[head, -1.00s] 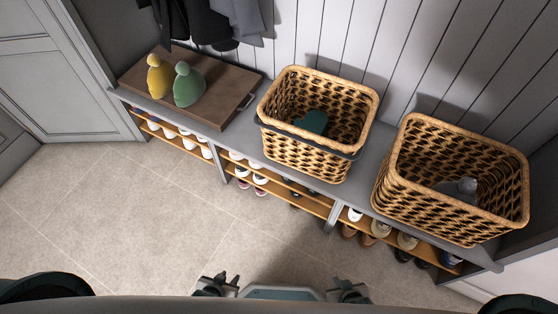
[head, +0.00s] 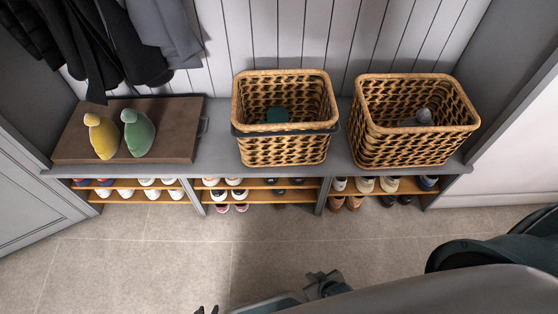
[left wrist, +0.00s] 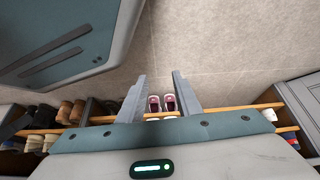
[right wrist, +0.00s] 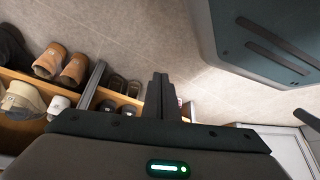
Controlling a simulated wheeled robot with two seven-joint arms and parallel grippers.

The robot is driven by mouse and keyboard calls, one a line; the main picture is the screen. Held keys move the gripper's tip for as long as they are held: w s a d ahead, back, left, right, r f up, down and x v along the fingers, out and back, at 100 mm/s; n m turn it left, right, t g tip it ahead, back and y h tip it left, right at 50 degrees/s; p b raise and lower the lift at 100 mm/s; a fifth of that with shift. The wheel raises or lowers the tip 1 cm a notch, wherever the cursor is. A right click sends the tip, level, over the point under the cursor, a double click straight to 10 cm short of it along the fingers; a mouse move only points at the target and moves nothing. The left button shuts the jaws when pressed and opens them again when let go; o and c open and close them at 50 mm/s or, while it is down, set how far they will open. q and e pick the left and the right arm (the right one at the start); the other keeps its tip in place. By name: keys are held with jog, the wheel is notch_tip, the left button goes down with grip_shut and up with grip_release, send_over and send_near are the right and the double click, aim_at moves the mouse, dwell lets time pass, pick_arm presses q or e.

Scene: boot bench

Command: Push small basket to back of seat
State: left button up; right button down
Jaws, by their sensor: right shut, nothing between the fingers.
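The smaller wicker basket (head: 283,151) stands upright on the middle of the grey bench seat (head: 218,158), close to its front edge. It has a dark handle band across its front and a dark green item inside. A wider wicker basket (head: 408,152) stands to its right, holding a grey item. My left gripper (head: 207,310) barely shows at the bottom edge of the head view; in the left wrist view (left wrist: 160,92) its fingers are apart and empty. My right gripper (head: 323,279) is shut and empty, low in front of the bench; its closed fingers show in the right wrist view (right wrist: 161,85).
A brown board (head: 178,134) with a yellow (head: 101,137) and a green (head: 138,135) stuffed shape lies on the seat's left. Coats (head: 130,45) hang above it. Shoes fill the shelves (head: 265,197) below. The floor (head: 150,255) in front is clear.

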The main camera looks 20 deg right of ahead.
pick_arm(q)
jog(key=shift+d, duration=0.15)
pick_arm(e)
jog(key=shift+d, duration=0.15)
